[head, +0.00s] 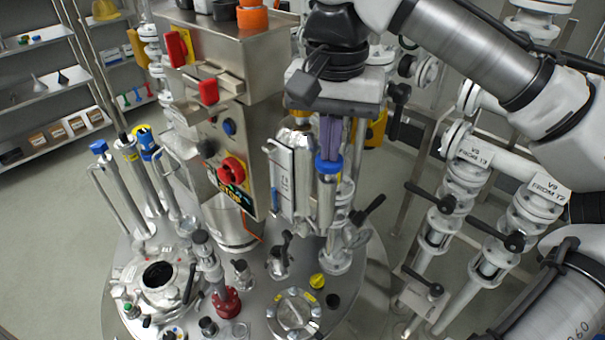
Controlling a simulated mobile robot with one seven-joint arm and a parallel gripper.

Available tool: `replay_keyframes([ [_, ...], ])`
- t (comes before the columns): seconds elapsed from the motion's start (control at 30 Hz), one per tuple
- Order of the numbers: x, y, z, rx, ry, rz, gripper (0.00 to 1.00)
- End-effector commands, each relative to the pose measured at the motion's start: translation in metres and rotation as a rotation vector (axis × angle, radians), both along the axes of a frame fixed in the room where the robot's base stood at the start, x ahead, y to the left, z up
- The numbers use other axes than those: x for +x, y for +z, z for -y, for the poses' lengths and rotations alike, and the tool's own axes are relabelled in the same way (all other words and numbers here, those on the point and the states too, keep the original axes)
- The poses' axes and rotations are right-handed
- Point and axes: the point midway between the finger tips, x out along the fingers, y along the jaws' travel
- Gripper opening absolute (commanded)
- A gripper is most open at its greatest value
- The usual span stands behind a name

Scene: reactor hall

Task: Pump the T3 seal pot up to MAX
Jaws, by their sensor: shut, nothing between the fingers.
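The seal pot (312,200) appears to be the slim upright metal vessel in the middle of the head view. A white label plate (284,185) with small, hard-to-read lettering stands at its left side. A blue collar or knob (328,165) sits on an upright metal rod at its right. My gripper (331,148) points down with its purple-grey fingers shut and empty. Its tips are just above or behind the blue part; I cannot tell whether they touch it. The liquid level and MAX mark cannot be made out. A black-handled lever (367,209) sticks out at the lower right.
A steel control box (225,110) with red knobs stands close to the left. Fittings and an open port (158,274) cover the round vessel top below. Shelves (45,90) stand at far left.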

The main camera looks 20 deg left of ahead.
Motion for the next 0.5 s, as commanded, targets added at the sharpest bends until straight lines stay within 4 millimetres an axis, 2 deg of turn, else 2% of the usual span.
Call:
replay_keyframes([
  [0.2, -0.0006, -0.0119, 0.0, -0.001, 0.002, -0.002, 0.0],
  [0.5, -0.0005, -0.004, 0.0, -0.001, 0.002, -0.002, 0.0],
])
